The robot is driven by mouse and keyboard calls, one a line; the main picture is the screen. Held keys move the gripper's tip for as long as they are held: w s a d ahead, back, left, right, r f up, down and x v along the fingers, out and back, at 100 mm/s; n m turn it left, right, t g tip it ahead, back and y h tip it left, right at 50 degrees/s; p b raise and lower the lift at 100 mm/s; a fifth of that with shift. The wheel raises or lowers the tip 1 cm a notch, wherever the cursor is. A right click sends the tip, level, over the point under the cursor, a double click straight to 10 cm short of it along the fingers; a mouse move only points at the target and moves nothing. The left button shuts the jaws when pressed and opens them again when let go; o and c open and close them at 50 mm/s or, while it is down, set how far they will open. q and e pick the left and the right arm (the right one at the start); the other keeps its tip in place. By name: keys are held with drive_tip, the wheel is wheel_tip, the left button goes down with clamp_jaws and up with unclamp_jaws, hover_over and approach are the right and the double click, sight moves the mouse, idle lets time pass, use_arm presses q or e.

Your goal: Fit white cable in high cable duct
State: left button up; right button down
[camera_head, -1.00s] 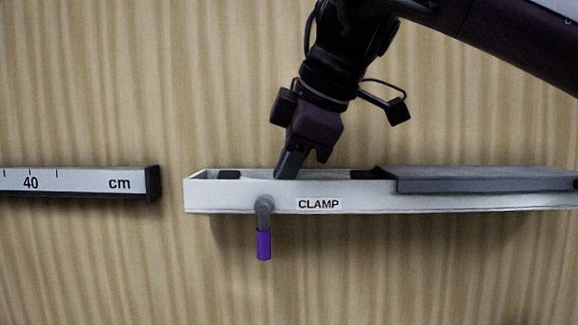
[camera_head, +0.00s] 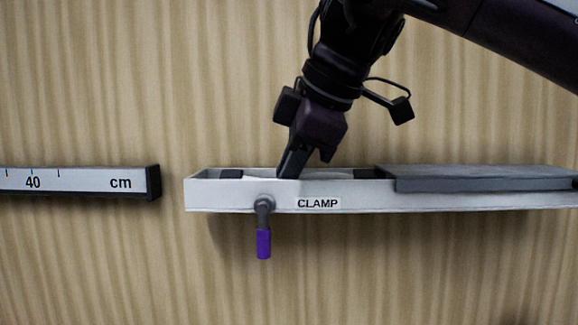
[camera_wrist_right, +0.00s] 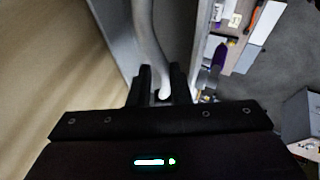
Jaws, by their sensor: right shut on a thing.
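The cable duct (camera_head: 230,196) is a pale trough with a CLAMP label, fixed on the wood-grain wall in the head view. A grey lever with a purple handle (camera_head: 264,243) hangs down from its front. My right gripper (camera_head: 290,172) points down into the open left part of the duct, its fingertips at the rim. In the right wrist view, its fingers (camera_wrist_right: 162,78) are shut on the white cable (camera_wrist_right: 148,35), which runs away between them along the duct. In the head view, a white strip, likely the cable (camera_head: 260,178), shows inside the duct. My left gripper is out of view.
A grey cover (camera_head: 485,180) closes the right part of the duct. Black pieces (camera_head: 231,174) sit inside the open part. A ruler-like bar marked in cm (camera_head: 85,182) ends left of the duct, with a gap between. The right wrist view shows cluttered shelves (camera_wrist_right: 237,40).

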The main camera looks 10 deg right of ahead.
drive_tip(key=shift+f, duration=0.35)
idle(0.8)
drive_tip(key=c, duration=1.4)
unclamp_jaws()
drive_tip(key=shift+w, duration=0.15)
drive_tip(key=shift+o, duration=0.7)
drive_tip(key=shift+w+f, duration=0.2)
drive_tip(key=shift+s+f, duration=0.1)
drive_tip(key=shift+c, duration=1.3)
drive_tip(key=shift+o, duration=0.2)
